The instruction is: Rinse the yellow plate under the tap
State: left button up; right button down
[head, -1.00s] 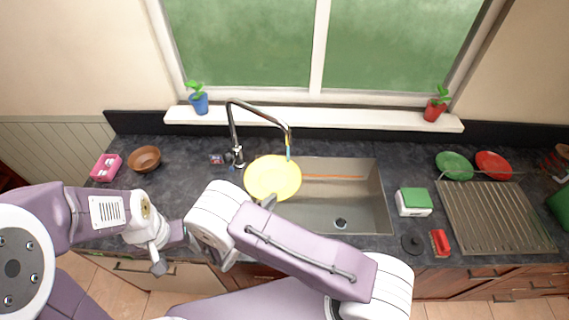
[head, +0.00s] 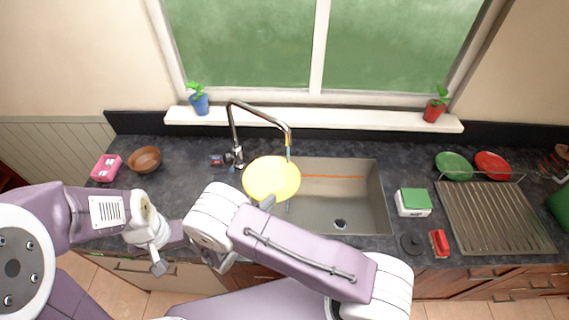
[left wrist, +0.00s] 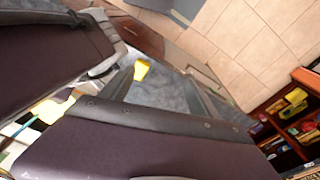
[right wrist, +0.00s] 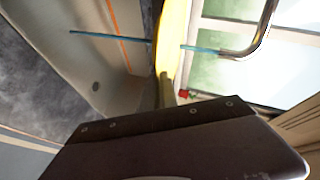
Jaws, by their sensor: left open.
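The yellow plate (head: 271,177) is held tilted at the left end of the sink, beneath the tap (head: 262,112). My right gripper (head: 268,202) is shut on its near rim. In the right wrist view the plate (right wrist: 173,45) shows nearly edge-on, and a thin blue water stream (right wrist: 205,50) from the spout appears on both sides of it. In the head view, blue water shows above the plate and below its rim. My left gripper (head: 159,267) is open and empty near the counter's front edge, left of the sink.
The sink basin (head: 350,205) is empty right of the plate. A green-and-white box (head: 413,202), red brush (head: 439,243) and drying rack (head: 495,220) stand further right. A brown bowl (head: 145,159) and pink box (head: 106,167) are at left. The left wrist view shows a small yellow object (left wrist: 141,69).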

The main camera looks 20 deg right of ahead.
jog(key=s+a+r+p, duration=0.2)
jog(key=a+r, duration=0.1)
jog(key=shift+s+a+r, duration=0.25)
jog(key=shift+s+r, duration=0.05)
jog(key=shift+s, duration=0.1)
